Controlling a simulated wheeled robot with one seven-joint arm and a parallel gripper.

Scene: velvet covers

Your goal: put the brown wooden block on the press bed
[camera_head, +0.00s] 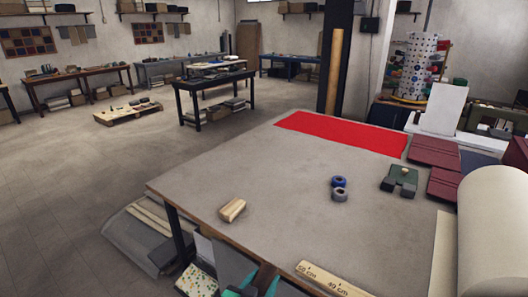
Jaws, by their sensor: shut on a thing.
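My gripper (254,284) is at the bottom edge of the head view, below the front edge of the worktable. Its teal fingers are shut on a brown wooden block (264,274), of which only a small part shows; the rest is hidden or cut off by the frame. A small dark green device (402,176) on the right of the table may be the press; I cannot tell its bed clearly. It stands apart from my gripper, across the table.
On the worktable (270,180) lie a pale wooden block (232,209), a blue roll (339,181), a grey roll (340,195), a ruler (330,280) and red cloth (345,133). Burgundy covers (435,151) and a big cream roll (495,235) crowd the right.

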